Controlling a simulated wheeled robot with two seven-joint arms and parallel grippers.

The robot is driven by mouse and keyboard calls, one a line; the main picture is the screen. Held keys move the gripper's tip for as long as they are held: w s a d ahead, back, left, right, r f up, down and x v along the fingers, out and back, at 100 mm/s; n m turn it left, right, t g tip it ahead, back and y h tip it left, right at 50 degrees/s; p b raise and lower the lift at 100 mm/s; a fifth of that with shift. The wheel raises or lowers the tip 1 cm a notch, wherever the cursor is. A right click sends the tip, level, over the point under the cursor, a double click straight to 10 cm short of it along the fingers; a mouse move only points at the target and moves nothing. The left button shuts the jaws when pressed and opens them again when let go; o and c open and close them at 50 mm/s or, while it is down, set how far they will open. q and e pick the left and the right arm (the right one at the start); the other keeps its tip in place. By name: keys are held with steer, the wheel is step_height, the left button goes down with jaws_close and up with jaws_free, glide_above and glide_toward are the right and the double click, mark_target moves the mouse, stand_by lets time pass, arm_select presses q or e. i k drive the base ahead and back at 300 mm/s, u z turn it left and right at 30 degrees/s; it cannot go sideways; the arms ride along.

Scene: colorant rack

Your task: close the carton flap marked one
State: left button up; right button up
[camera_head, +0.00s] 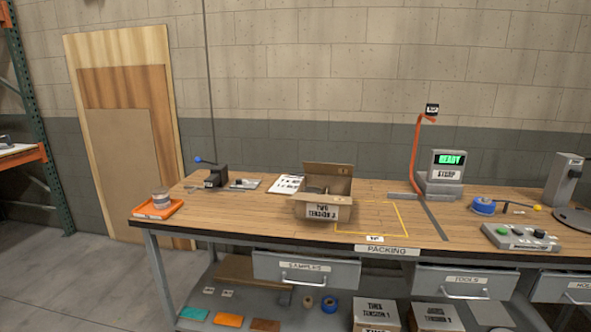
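An open cardboard carton (345,188) stands on the wooden workbench, left of the yellow taped outline. Its back flap stands up, and a flap on its left side spreads outward. Its front carries black print that seems to read "TWO" with a smaller line below. No mark "one" is readable on any flap from here. Something grey or dark shows inside the carton but is too small to make out. Neither of my grippers is in view.
The workbench (376,218) has free room inside the yellow outline. Papers (285,184) and a dark clamp-like device (215,176) are left of the carton. A READY display (449,162), an orange hose (416,160) and a button box (520,237) are right. Drawers (306,269) hang below.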

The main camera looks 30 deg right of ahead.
mark_target(332, 169)
steer(key=u, duration=0.35)
steer(key=k, duration=0.45)
steer(key=u, duration=0.3)
steer(key=i, duration=1.15)
steer(key=z, duration=1.15)
steer(key=i, duration=0.85)
steer(key=z, duration=1)
